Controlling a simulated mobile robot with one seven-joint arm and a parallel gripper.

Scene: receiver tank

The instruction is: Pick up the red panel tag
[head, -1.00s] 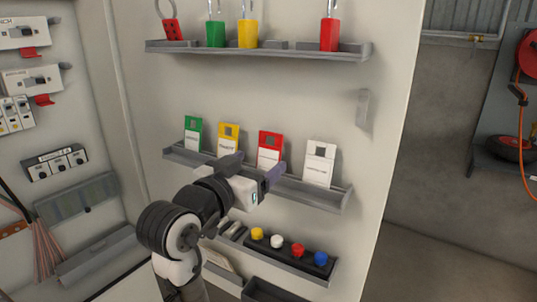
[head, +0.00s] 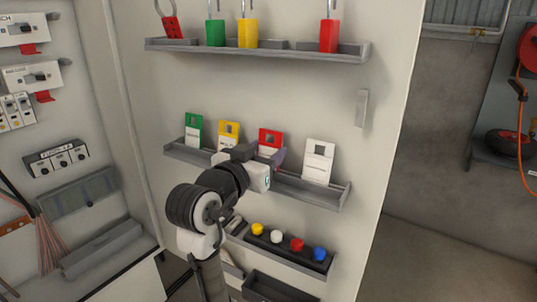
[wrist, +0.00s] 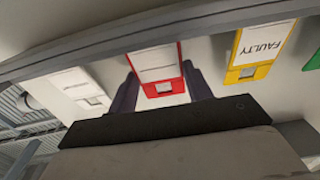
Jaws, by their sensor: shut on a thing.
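The red panel tag (head: 270,136) has a red top with a dark square opening and a white lower part. It stands at the middle shelf, between the yellow and white tags, and its lower part is hidden by my gripper in the head view. My gripper (head: 262,157) is shut on it. In the wrist view, the two fingers (wrist: 159,74) lie along both side edges of the red tag (wrist: 164,89). I cannot tell whether its base has left the shelf.
The green tag (head: 194,128), yellow tag (head: 228,131) and white tag (head: 319,160) stand on the same grey shelf (head: 320,194). Coloured knobs sit on a dark strip (head: 270,239) below.

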